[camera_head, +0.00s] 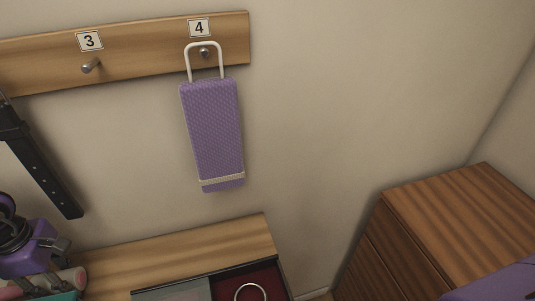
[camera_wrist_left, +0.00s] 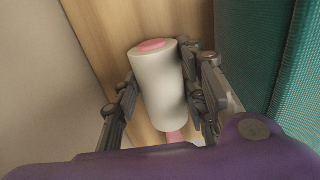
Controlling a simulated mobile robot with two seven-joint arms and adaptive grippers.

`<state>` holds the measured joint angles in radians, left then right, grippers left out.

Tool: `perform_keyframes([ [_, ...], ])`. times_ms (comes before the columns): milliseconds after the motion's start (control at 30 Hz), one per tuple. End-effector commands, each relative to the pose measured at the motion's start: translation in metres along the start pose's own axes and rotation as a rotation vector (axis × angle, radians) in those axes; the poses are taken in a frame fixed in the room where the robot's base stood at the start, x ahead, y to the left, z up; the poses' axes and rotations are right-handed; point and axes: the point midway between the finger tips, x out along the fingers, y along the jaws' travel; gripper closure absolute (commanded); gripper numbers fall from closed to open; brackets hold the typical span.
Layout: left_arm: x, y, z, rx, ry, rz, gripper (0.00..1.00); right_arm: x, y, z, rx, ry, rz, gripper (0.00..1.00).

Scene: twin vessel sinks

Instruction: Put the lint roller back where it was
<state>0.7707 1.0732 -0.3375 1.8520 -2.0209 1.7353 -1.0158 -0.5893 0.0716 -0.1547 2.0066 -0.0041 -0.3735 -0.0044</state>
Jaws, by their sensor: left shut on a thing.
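The lint roller (camera_wrist_left: 160,85) is a white cylinder with pink at its end and a pink handle. My left gripper (camera_wrist_left: 162,92) is shut on its white roll, with one finger on each side in the left wrist view. In the head view my left gripper (camera_head: 40,284) is at the lower left corner, and a pinkish end of the lint roller (camera_head: 74,279) shows beside it, low near the wooden shelf. Most of the roller is hidden there by the gripper and the picture edge.
A wooden rail (camera_head: 140,62) carries hooks numbered 3 and 4. Hook 3 (camera_head: 90,66) is bare; a purple padded item (camera_head: 212,130) hangs from hook 4. A wooden shelf (camera_head: 200,248) is below, with a red-lined tray (camera_head: 273,278). A teal object (camera_wrist_left: 295,85) is close on the right.

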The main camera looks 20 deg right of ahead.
Motion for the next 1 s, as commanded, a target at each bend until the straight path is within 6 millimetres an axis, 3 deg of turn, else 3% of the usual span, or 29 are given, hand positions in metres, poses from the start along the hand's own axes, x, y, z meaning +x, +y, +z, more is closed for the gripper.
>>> perform_keyframes([
  [267, 0.003, 0.000, 0.000, 0.000, 0.001, 0.001, 0.90, 0.002, 0.001, 0.000, -0.004, 0.003, -0.001, 0.02],
  [300, 0.003, 0.000, 0.000, 0.000, 0.000, 0.001, 0.57, 0.002, 0.001, -0.001, -0.005, 0.004, -0.001, 0.02],
  [433, 0.002, 0.000, 0.000, -0.001, 0.000, 0.002, 0.42, 0.002, 0.001, -0.001, -0.005, 0.004, 0.000, 0.02],
  [767, -0.002, 0.001, 0.000, -0.001, 0.000, 0.003, 0.42, 0.001, 0.001, -0.004, -0.004, 0.009, 0.000, 0.02],
  [1000, -0.036, 0.001, -0.001, 0.001, 0.003, 0.005, 0.42, 0.001, 0.001, -0.003, -0.004, 0.008, 0.000, 0.02],
])
